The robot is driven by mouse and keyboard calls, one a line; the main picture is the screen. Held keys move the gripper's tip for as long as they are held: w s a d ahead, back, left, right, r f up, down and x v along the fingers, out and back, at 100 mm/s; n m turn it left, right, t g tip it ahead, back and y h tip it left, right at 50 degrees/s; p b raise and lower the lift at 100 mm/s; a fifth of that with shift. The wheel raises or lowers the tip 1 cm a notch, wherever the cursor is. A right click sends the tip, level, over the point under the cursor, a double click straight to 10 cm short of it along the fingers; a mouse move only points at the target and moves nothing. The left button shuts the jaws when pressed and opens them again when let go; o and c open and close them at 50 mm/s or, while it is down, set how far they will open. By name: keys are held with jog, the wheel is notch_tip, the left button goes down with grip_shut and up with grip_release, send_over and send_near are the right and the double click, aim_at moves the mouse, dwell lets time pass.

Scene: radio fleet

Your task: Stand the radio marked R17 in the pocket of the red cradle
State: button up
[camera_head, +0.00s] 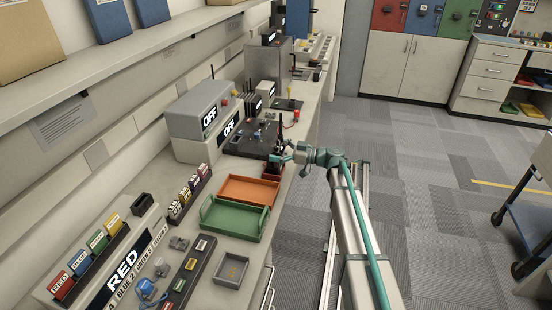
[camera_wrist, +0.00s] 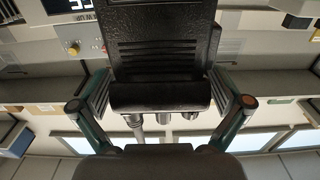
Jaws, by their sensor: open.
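A black radio (camera_wrist: 160,55) fills the upper middle of the wrist view, its ribbed face toward the camera and its antenna and knobs at the lower end of the picture. My gripper (camera_wrist: 160,103) is open, with one finger on each side of the radio and a visible gap beside it. No R17 mark can be read. In the head view my gripper (camera_head: 277,159) is at the bench's front edge, beside a small red cradle (camera_head: 271,172). A dark upright shape there appears to be the radio at the cradle; its seating in the pocket is hidden.
An orange tray (camera_head: 249,190) and a green tray (camera_head: 235,220) lie in front of the cradle. Grey boxes marked OFF (camera_head: 200,110) stand at the left.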

jog(key=c, duration=1.5)
notch_tip(320, 180, up, 10)
jog(key=b, duration=0.2)
jog(key=shift+f+b, duration=0.25)
jog(key=shift+b, duration=0.05)
jog(key=shift+c, duration=0.2)
jog(key=shift+s+a+f+b, duration=0.1)
jog(key=shift+a+f+b, duration=0.15)
jog(key=shift+f+b, duration=1.1)
jog(key=shift+s+a+f+b, duration=0.1)
jog(key=shift+a+f+b, duration=0.1)
jog(key=shift+f+b, duration=1.15)
